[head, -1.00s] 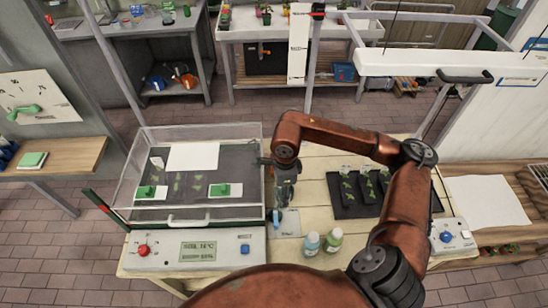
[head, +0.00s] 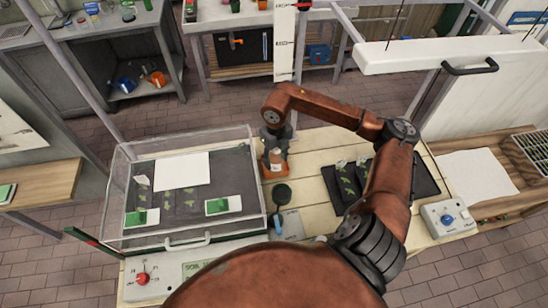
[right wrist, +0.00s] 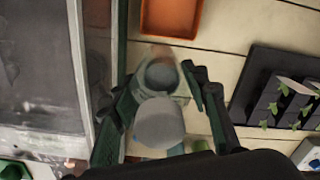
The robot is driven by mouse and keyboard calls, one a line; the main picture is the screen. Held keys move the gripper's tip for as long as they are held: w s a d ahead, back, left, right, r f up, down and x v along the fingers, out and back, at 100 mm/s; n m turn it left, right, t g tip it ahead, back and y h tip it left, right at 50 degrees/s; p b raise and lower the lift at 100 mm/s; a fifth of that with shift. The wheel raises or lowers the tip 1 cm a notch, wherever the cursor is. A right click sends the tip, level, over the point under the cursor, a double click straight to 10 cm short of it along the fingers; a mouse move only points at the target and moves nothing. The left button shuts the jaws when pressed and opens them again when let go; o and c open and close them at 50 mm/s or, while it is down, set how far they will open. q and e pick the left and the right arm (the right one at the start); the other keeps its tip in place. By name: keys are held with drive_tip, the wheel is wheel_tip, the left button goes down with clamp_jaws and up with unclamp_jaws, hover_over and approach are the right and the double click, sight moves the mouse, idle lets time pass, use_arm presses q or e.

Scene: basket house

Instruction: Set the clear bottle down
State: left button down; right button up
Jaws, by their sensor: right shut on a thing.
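My right gripper (head: 275,140) is shut on the clear bottle (head: 276,157), low over the left part of the wooden table (head: 307,160). An orange tray (head: 265,171) shows at the bottle's lower end in the head view. In the right wrist view the bottle (right wrist: 158,128) is between the fingers of the gripper (right wrist: 163,84), with a pale grey round part towards the camera. The orange tray (right wrist: 170,18) lies ahead there. I cannot tell whether the bottle touches the table or tray. My left gripper is out of view.
A clear-walled box (head: 122,200) stands close left of the bottle. A dark round tool (head: 281,193) lies in front of it. A black tray (head: 340,205) with seedlings is to the right. Bare table lies between the bottle and that tray.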

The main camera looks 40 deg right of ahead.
drive_tip(key=shift+w+d+f+p, duration=0.15)
drive_tip(key=shift+w+d+f, duration=0.85)
drive_tip(key=shift+f, duration=0.75)
drive_tip(key=shift+w+d+f+p, duration=0.15)
drive_tip(key=shift+w+d+f, duration=0.5)
drive_tip(key=shift+w+f, duration=0.85)
drive_tip(key=shift+w+d+f+p, duration=0.15)
drive_tip(key=shift+w+d+f, duration=0.7)
drive_tip(key=shift+f, duration=1.15)
drive_tip(key=shift+s+f, duration=0.1)
drive_tip(key=shift+f, duration=0.05)
drive_tip(key=o, duration=1.1)
wheel_tip(320, 180, up, 12)
drive_tip(key=shift+r+b, duration=0.2)
drive_tip(key=shift+b, duration=0.3)
